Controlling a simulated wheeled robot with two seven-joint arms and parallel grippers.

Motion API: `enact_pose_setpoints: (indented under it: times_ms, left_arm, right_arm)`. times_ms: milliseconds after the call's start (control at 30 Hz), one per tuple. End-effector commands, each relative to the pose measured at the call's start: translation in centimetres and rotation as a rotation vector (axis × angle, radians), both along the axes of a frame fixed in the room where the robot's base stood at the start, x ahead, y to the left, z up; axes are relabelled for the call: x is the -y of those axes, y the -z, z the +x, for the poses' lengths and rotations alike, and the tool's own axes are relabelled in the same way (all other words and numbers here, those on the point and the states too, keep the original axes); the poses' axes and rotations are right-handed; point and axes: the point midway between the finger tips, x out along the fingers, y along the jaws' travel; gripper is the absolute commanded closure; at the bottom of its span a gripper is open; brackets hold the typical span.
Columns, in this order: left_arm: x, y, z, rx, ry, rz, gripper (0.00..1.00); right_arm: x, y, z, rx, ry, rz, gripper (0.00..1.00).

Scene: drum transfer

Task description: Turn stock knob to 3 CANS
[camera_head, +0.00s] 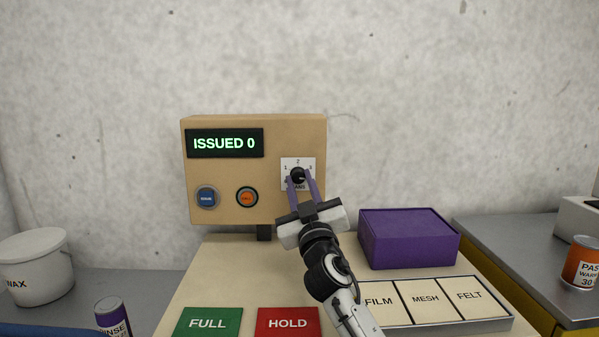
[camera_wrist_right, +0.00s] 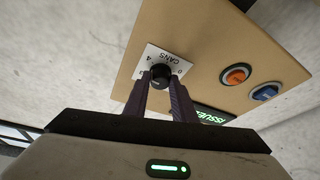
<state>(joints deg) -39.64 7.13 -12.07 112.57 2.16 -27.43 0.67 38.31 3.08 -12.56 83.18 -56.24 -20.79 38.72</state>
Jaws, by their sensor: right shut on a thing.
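The black stock knob (camera_head: 298,173) sits on a white dial plate (camera_head: 286,163) at the right of the tan panel (camera_head: 230,187). In the right wrist view the knob (camera_wrist_right: 161,76) sits between the fingertips, and 4, CANS and 0 show on the plate. I cannot tell which number the knob points to. My left gripper is not in view.
The panel display (camera_head: 224,143) reads ISSUED 0. A blue button (camera_head: 207,197) and an orange button (camera_head: 247,197) are left of the knob. A purple box (camera_head: 408,238) stands right of my arm. FULL (camera_head: 207,323) and HOLD (camera_head: 288,323) pads lie in front.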

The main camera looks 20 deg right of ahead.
Motion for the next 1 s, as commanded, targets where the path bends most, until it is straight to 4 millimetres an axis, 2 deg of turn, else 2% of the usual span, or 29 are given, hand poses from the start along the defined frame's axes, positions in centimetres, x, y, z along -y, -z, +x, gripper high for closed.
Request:
enact_pose_setpoints:
  times_ms: [33,300,500,700,1000]
  left_arm:
    - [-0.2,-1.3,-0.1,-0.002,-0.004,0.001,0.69]
    - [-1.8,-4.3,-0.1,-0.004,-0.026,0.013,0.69]
    - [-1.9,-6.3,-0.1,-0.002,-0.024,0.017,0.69]
    - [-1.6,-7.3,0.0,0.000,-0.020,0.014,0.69]
    - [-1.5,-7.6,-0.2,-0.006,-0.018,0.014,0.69]
  right_arm:
    - [0.1,-0.7,0.0,-0.017,0.001,-0.044,0.99]
    - [0.3,-0.8,-0.1,-0.086,0.000,-0.283,0.98]
    - [0.4,-0.6,-0.1,-0.128,0.000,-0.433,0.99]
    - [0.4,-0.4,-0.1,-0.156,-0.001,-0.537,0.99]
    - [0.4,-0.3,-0.1,-0.177,-0.001,-0.608,0.99]
